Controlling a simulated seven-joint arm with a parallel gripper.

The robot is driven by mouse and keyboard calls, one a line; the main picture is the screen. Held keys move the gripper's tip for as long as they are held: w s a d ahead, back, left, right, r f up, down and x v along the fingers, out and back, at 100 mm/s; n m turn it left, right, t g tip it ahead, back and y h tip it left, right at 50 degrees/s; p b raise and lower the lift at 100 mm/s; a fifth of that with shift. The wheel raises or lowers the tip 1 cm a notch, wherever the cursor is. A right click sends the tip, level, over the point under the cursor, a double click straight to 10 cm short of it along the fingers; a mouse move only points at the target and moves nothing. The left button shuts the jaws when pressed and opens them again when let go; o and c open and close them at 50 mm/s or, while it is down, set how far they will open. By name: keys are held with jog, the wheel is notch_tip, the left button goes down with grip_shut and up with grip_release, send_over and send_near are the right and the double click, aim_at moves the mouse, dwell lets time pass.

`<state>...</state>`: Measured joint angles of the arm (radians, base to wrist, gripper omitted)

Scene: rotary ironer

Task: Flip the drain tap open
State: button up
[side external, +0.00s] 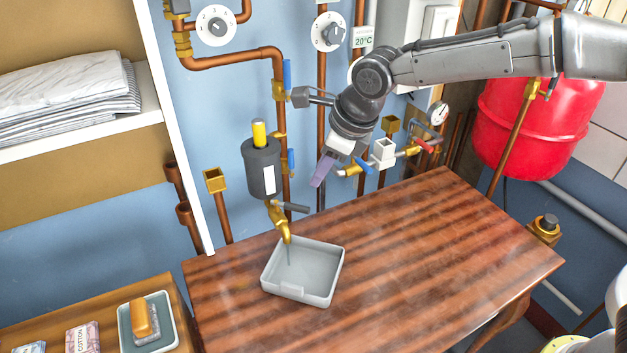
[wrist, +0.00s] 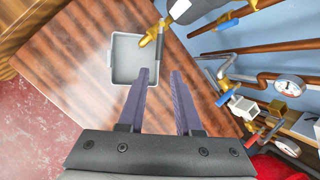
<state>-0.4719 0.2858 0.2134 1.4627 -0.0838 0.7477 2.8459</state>
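A brass tap (side external: 280,222) with a dark grey lever (side external: 292,207) sits below a grey cylinder (side external: 261,168) with a yellow top. The lever sticks out sideways to the right, and the spout points down over a grey tray (side external: 333,280). A thin grey streak shows below the spout; I cannot tell whether it is water. The wrist view also shows the tap (wrist: 151,37), its lever (wrist: 162,38) and the tray (wrist: 117,68). My gripper (side external: 322,171) is right of and above the lever, apart from it. Its two purple fingers (wrist: 161,74) are spread with nothing between them.
Copper pipes with blue-handled valves (side external: 290,160) run up the wall behind. A red-handled valve (side external: 424,145), a gauge (side external: 437,112) and a red tank (side external: 540,125) are to the right. The wooden tabletop (side external: 430,255) is clear right of the tray. Shelves stand left.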

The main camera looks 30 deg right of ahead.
jog(key=shift+s+r, duration=0.25)
jog(key=shift+r, duration=0.3)
